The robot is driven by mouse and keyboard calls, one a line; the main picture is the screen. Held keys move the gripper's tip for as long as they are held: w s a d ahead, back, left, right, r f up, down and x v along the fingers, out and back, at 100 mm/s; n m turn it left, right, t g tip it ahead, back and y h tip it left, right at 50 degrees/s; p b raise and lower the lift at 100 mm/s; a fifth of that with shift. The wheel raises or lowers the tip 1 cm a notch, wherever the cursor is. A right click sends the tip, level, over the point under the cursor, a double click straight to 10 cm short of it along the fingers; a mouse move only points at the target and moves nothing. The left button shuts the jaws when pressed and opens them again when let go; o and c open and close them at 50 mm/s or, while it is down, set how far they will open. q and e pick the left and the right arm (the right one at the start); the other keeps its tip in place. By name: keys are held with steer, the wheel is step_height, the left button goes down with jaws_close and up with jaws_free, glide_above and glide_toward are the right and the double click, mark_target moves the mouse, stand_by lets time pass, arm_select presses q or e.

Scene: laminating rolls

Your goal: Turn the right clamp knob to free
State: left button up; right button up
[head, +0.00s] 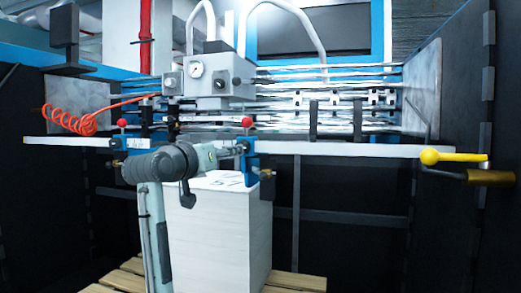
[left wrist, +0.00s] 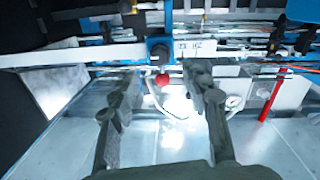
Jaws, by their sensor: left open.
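The right clamp knob (head: 247,122) is a red ball on a short stem above a blue clamp body (head: 250,163) at the table's front edge. A second red knob (head: 122,123) stands on the left clamp. My left gripper (head: 238,149) reaches right from my arm and ends by the right clamp, just below its knob. In the left wrist view, the fingers of my left gripper (left wrist: 163,78) are spread apart, with a red knob (left wrist: 162,79) showing between their tips. Whether they touch it I cannot tell. My right gripper is not in view.
A pale paper stack (head: 225,235) stands on a wooden pallet (head: 295,281) below the table. A grey unit with a gauge (head: 196,69) sits behind the clamps. A yellow handle (head: 450,156) sticks out at the right. An orange coiled hose (head: 70,121) lies at left.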

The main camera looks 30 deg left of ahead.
arm_select(q)
steer(key=w+a+p, duration=0.1)
steer(key=w, duration=0.6)
steer(key=shift+w+r, duration=0.2)
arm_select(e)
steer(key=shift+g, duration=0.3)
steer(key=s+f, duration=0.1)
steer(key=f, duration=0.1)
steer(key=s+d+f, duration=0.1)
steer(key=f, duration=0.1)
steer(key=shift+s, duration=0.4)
arm_select(q)
steer(key=shift+a, duration=0.1)
jaws_close()
